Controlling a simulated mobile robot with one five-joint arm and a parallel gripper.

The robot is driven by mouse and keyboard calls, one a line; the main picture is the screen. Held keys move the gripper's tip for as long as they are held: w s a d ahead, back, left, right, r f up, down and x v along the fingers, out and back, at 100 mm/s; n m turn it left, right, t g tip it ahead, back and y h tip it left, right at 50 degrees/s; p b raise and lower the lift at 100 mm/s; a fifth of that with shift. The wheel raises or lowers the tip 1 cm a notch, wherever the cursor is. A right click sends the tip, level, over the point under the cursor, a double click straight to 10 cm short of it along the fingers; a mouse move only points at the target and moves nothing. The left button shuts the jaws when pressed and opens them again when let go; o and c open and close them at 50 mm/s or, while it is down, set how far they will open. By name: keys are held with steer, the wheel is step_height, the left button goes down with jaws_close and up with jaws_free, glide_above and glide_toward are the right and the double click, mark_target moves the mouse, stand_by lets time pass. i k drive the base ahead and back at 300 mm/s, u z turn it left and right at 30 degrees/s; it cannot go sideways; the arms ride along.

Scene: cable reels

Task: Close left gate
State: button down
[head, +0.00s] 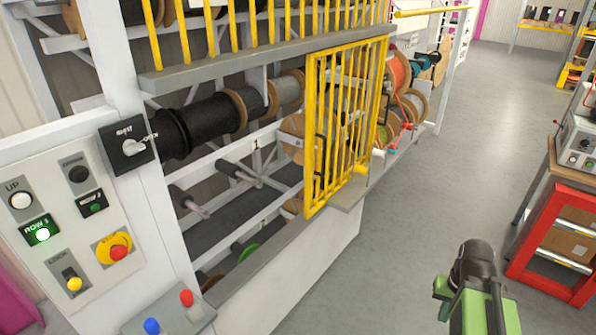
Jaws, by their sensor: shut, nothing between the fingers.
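A yellow barred gate (311,130) stands upright at the front of the reel rack, right of the middle of its front. A dark handle shows on its left part. The front opening to its left, up to the white post (120,90), is uncovered, and reels show inside. I cannot tell whether one gate or two overlapping gates stand there. A green and black part of my arm (475,295) is at the bottom right, apart from the gate. My gripper's fingers are not in view.
A control panel (60,215) with buttons and a switch is at the left. A grey ledge (265,265) runs below the opening. Black reels (200,120) lie inside. A red-framed bench (550,225) stands at the right. The grey floor (430,180) between is clear.

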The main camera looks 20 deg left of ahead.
mark_target(310, 57)
steer(key=u, duration=0.15)
steer(key=i, duration=1.85)
steer(key=z, duration=1)
steer(key=k, duration=0.1)
steer(key=u, duration=3.8)
